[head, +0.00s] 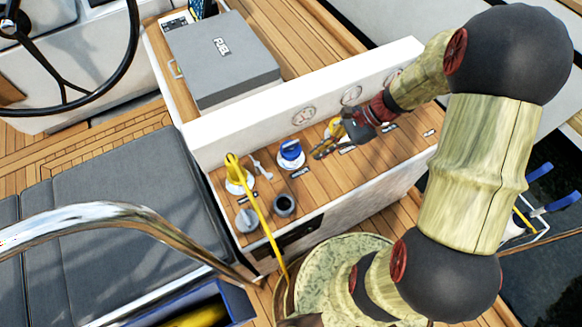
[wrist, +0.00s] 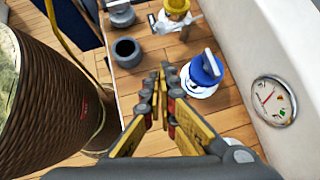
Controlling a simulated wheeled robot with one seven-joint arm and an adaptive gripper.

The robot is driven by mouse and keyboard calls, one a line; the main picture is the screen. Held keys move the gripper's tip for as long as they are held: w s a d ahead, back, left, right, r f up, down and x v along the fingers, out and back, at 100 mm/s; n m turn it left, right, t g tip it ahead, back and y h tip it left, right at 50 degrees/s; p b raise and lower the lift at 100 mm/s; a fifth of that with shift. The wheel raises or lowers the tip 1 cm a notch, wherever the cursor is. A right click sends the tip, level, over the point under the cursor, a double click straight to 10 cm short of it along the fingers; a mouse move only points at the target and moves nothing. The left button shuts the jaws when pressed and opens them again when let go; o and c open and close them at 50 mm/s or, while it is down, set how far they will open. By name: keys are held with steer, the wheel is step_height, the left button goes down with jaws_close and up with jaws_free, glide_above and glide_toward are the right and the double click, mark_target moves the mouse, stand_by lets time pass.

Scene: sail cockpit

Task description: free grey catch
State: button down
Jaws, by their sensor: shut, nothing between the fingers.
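Which part the task calls the grey catch I cannot tell for certain. A small light-grey lever (head: 261,168) lies on the wooden console top between a yellow-handled fitting (head: 239,178) and a blue-topped knob (head: 290,151). A grey round knob (head: 247,220) and an open dark-grey cup (head: 284,204) stand nearer the console's front left; both also show in the wrist view, the knob (wrist: 120,13) and the cup (wrist: 127,52). My gripper (head: 317,152) is shut and empty, just right of the blue-topped knob in the head view. Its fingertips (wrist: 160,78) point towards the cup, apart from it.
A white upright panel with round gauges (head: 303,116) runs behind the fittings. A steel rail (head: 130,212) and a steering wheel (head: 135,45) are at left.

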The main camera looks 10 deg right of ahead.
steer(key=b+x, duration=0.4)
steer(key=x, duration=0.6)
steer(key=shift+s+a+f, duration=0.1)
steer(key=shift+a+f, duration=0.1)
steer(key=shift+f, duration=0.1)
steer(key=shift+a+r+b, duration=0.1)
steer(key=shift+a+b, duration=0.25)
steer(key=shift+a, duration=1.5)
steer(key=shift+s+a+r+m+t+p, duration=0.2)
steer(key=shift+s+a+m+t+p, duration=0.2)
steer(key=shift+s+a+m+t, duration=0.25)
steer(key=shift+s+a+f, duration=0.15)
steer(key=shift+s+a, duration=0.1)
steer(key=shift+w+d, duration=0.1)
steer(key=shift+w, duration=0.05)
